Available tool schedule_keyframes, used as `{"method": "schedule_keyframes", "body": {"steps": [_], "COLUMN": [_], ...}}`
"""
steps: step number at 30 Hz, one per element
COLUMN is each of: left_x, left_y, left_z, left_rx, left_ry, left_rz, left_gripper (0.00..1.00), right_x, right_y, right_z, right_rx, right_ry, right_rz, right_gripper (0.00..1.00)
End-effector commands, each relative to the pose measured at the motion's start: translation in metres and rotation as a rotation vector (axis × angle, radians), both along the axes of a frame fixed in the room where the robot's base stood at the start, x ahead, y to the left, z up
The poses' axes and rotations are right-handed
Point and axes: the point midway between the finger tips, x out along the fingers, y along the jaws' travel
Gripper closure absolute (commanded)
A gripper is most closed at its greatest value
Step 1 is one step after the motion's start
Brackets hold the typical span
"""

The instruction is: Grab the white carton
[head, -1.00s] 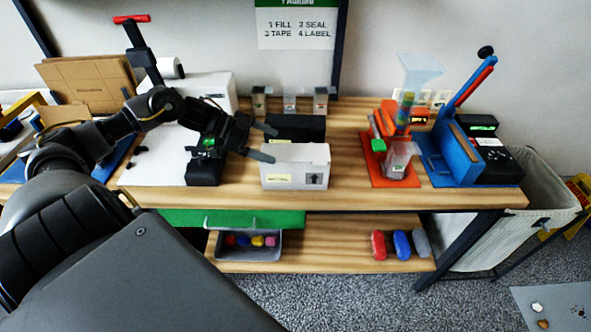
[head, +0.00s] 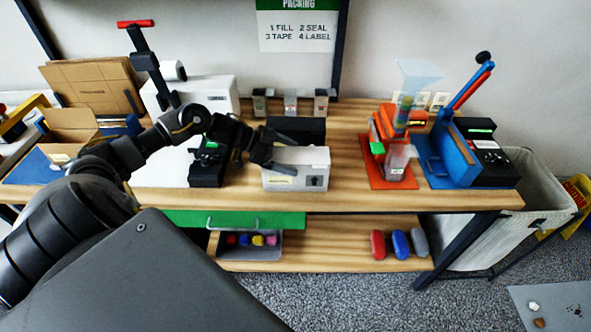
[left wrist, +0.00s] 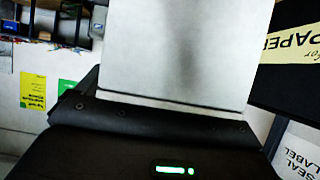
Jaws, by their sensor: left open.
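The white carton (head: 312,161) stands upright on the wooden workbench, with a pale label and a dark mark on its front. My left gripper (head: 287,155) is open at the carton's left end, pointing right. One finger lies toward the back and one over the carton's front left part; whether they touch it is unclear. In the left wrist view the carton (left wrist: 185,50) fills the upper middle, close in front of the gripper's dark body. The fingertips are hidden there. My right gripper is not in view.
A black box (head: 297,126) stands just behind the carton; its yellow paper label (left wrist: 293,42) shows in the left wrist view. A black device (head: 207,168) sits left. An orange stand (head: 392,176) and blue stand (head: 443,160) stand right. Bare bench lies between carton and orange stand.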

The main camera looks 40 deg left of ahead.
Motion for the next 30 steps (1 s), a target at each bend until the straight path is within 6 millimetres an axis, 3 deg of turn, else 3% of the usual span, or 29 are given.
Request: {"method": "schedule_keyframes", "body": {"steps": [2, 16, 30], "left_x": [0.0, 0.0, 0.0], "left_y": [0.0, 0.0, 0.001], "left_z": [0.0, 0.0, 0.011], "left_rx": [0.0, 0.0, 0.002], "left_ry": [0.0, 0.0, -0.004], "left_rz": [0.0, 0.0, -0.001], "left_gripper": [0.1, 0.71, 0.72], "right_x": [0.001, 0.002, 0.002], "right_y": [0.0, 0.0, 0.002], "right_z": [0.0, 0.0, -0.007], "right_rx": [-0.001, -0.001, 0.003], "right_ry": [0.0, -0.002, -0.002], "right_rz": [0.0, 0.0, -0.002], "right_gripper": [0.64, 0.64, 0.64]}}
